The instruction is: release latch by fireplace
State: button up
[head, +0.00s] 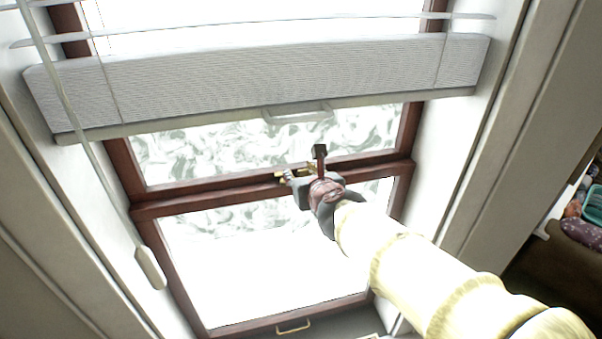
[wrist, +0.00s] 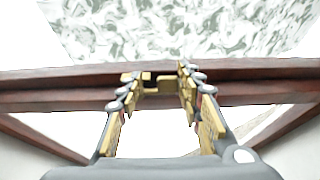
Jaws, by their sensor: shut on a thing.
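The brass window latch (head: 282,175) sits on the dark red meeting rail in the middle of the sash window. In the wrist view the latch (wrist: 158,78) is a small gold block with a notch, on the rail straight ahead. My gripper (head: 296,177) has come up to the latch from the front right. In the wrist view my gripper (wrist: 158,84) has one finger on each side of the latch, and its jaws are shut on it. The exact contact of the fingertips is small and hard to see.
A grey pleated blind (head: 270,80) with a pale handle (head: 296,114) hangs above the rail. A blind cord with a weight (head: 150,267) hangs at left. A brass pull (head: 293,327) is on the lower sash. Pale reveals flank the window; a dark sofa (head: 570,262) is at far right.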

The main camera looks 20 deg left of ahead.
aim_at(285, 181)
jog(key=shift+c, duration=0.8)
